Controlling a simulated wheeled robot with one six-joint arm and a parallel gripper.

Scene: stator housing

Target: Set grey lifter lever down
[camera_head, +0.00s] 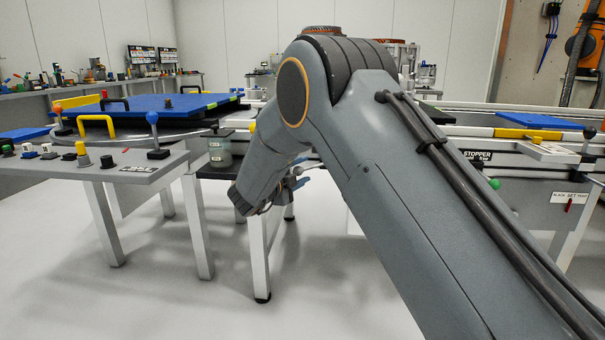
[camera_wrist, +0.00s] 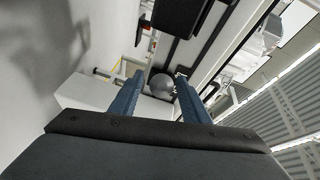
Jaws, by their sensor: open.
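The grey lifter lever shows in the wrist view as a grey ball knob (camera_wrist: 161,86), between and beyond my two blue fingers. My gripper (camera_wrist: 158,78) is open, with a finger on each side of the knob in the picture. I cannot tell whether either finger touches it. In the head view, a small pale grey knob (camera_head: 298,170) shows beside my gripper (camera_head: 303,182), just below the bench edge. My arm hides much of that area, and the lever's shaft is not clear.
A blue-knobbed lever (camera_head: 152,117) stands on the left bench by several push buttons. A green-knobbed lever (camera_head: 494,184) is on the right, under the STOPPER label. A jar (camera_head: 219,150) stands near my arm. The floor (camera_head: 180,300) in front is clear.

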